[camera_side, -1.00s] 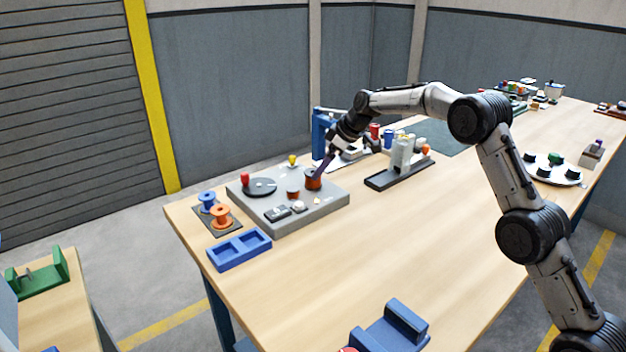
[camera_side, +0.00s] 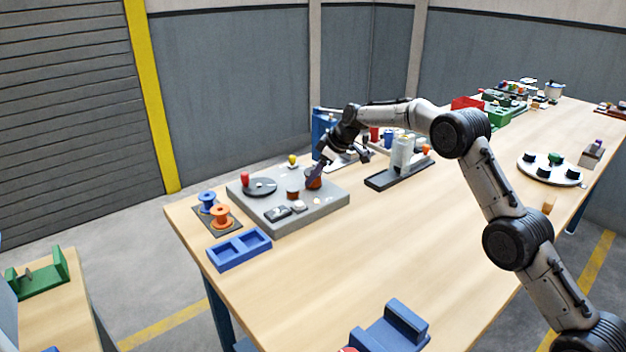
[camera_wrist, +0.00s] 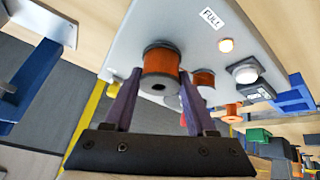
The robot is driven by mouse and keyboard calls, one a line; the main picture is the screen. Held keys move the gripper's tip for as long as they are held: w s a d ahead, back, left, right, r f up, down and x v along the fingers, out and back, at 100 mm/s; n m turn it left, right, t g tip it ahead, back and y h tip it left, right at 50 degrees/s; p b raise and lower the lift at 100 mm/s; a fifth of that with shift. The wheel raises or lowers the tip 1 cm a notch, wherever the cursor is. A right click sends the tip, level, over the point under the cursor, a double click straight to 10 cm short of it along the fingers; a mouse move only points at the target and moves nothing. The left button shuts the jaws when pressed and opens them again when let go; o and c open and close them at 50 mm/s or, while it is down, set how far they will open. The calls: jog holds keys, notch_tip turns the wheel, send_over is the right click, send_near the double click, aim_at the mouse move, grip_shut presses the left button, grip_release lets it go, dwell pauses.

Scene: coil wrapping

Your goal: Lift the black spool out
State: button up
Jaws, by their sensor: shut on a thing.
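The black spool, wound with copper-coloured wire, stands at the right part of the grey machine block (camera_side: 325,201) in the side view, where my gripper partly hides it. In the wrist view the spool (camera_wrist: 162,68) sits between my purple-grey fingers, its dark end towards the camera. My gripper (camera_side: 315,176) is shut on it, one finger on each side; it also shows in the wrist view (camera_wrist: 160,80). I cannot tell whether the spool is clear of the block.
A smaller copper-coloured spool (camera_side: 292,194), a dark disc (camera_side: 260,187) with a red knob, and buttons share the block. Blue and orange spools (camera_side: 220,215) stand to the left, a blue tray (camera_side: 239,250) in front. A grey stand (camera_side: 400,172) is to the right.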

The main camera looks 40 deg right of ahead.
jog(key=c, duration=0.4)
jog(key=shift+r, duration=0.1)
grip_shut()
notch_tip(320, 180, up, 10)
